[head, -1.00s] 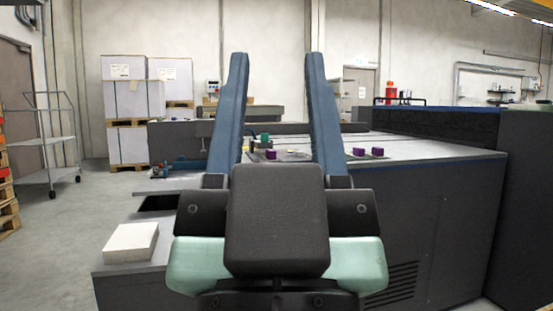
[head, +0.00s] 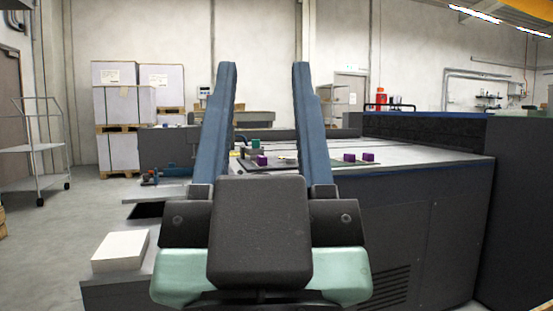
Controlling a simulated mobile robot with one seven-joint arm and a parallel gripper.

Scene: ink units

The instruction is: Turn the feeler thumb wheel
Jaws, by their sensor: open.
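My gripper (head: 264,68) is in the middle of the head view, its two long blue fingers pointing up and forward, spread wide apart and empty. Beyond it is a grey machine bed (head: 430,160). I cannot make out a thumb wheel at this distance; the fingers hide parts of the bed. The gripper touches nothing that I can see.
A white paper block (head: 120,250) lies on a low grey shelf at lower left. A small blue device (head: 150,178) sits on the ledge above it. The machine's dark side fills the right. A trolley (head: 38,150) and pallet stacks (head: 118,125) stand behind at left, with open floor between.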

